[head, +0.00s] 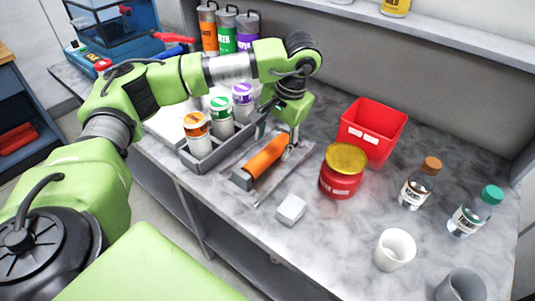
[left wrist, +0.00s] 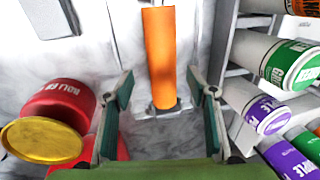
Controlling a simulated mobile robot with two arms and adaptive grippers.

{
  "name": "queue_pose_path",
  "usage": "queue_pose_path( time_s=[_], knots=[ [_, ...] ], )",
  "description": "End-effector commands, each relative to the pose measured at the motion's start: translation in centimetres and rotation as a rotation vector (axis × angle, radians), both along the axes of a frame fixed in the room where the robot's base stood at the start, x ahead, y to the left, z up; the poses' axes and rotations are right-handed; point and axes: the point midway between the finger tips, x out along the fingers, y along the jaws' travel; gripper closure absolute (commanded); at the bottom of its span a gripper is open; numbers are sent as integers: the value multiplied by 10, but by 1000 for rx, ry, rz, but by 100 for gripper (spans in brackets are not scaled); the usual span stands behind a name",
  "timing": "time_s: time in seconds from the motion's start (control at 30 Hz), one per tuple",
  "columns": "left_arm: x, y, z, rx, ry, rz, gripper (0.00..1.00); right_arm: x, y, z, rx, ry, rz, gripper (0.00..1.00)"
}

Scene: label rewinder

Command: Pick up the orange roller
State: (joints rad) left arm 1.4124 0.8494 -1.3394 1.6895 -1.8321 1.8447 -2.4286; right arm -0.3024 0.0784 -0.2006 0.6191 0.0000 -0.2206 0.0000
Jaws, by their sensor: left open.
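The orange roller (head: 266,157) lies in a grey metal holder (head: 240,180) on the marbled worktop, beside the tray of rolls. In the left wrist view the orange roller (left wrist: 159,58) runs upright through the upper middle, with its near end between my fingertips in the picture. My left gripper (head: 287,146) is over the far end of the roller, pointing down. In the left wrist view the left gripper (left wrist: 160,90) has its two fingers wide apart, one on each side of the roller, with nothing held. I cannot tell its exact height above the roller. My right gripper is not in view.
A grey tray (head: 209,161) with several labelled rolls stands left of the roller. A red can with yellow lid (head: 341,175) and a red bin (head: 372,132) stand to the right. A white block (head: 291,210) lies in front. Bottles (head: 419,185) and cups (head: 394,250) stand farther right.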

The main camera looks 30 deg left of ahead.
Motion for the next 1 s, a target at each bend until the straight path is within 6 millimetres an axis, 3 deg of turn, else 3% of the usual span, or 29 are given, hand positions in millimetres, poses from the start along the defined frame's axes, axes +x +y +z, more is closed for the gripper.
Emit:
queue_pose_path(
  time_s=[0.17,0.5,0.77,0.97,1.0],
  knots=[
    [0,4,-10,0,1,1,48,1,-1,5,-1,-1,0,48],
    [-1,17,-53,0,1,0,48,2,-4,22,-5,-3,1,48],
    [-1,17,-56,0,-1,0,48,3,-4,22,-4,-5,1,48],
    [-1,17,-56,0,-1,0,97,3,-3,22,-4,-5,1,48],
    [-1,17,-56,0,-1,0,100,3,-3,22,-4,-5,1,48]
  ],
)
